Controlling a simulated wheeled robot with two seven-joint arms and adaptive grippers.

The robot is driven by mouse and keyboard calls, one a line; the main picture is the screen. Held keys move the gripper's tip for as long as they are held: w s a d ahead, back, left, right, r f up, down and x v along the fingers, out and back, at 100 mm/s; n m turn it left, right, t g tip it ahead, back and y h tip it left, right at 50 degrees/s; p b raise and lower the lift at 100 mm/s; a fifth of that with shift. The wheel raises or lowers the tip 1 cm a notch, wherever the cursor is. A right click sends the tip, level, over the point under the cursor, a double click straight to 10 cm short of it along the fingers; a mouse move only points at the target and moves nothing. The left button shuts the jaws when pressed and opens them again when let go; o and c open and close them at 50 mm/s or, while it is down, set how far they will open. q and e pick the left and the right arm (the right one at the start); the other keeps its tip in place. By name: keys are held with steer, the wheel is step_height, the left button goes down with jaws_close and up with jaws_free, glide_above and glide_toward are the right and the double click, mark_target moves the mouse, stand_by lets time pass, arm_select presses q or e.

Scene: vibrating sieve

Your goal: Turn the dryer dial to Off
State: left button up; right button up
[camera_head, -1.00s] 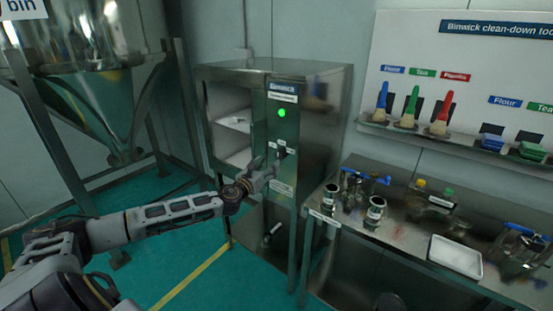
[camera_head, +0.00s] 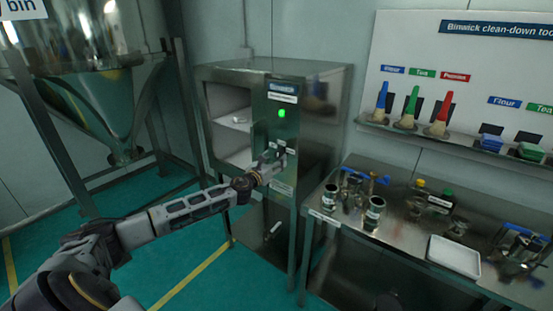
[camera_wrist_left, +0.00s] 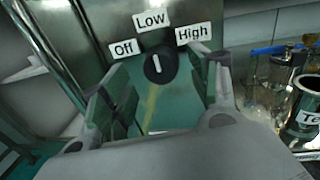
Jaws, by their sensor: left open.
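The dryer (camera_head: 325,120) is a steel cabinet with a lit green lamp (camera_head: 281,113) on its front panel. In the left wrist view its black dial (camera_wrist_left: 160,66) has a white pointer mark that stands nearly upright, towards the Low label (camera_wrist_left: 151,19). The Off label (camera_wrist_left: 124,48) is to its left and the High label (camera_wrist_left: 194,34) to its right. My left gripper (camera_wrist_left: 155,85) is open, its fingers on either side of the dial; I cannot tell whether they touch it. In the head view my left gripper (camera_head: 272,161) is at the panel and hides the dial. My right gripper is not in view.
A steel bench (camera_head: 400,235) with jars and a white tray (camera_head: 454,256) stands right of the dryer. A tool board (camera_head: 470,70) with brushes hangs above it. A hopper (camera_head: 110,90) on a frame stands at the left. Green floor lies open between.

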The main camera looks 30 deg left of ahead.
arm_select(q)
steer(key=shift+w, duration=0.9)
steer(key=shift+c, duration=0.3)
steer(key=c, duration=1)
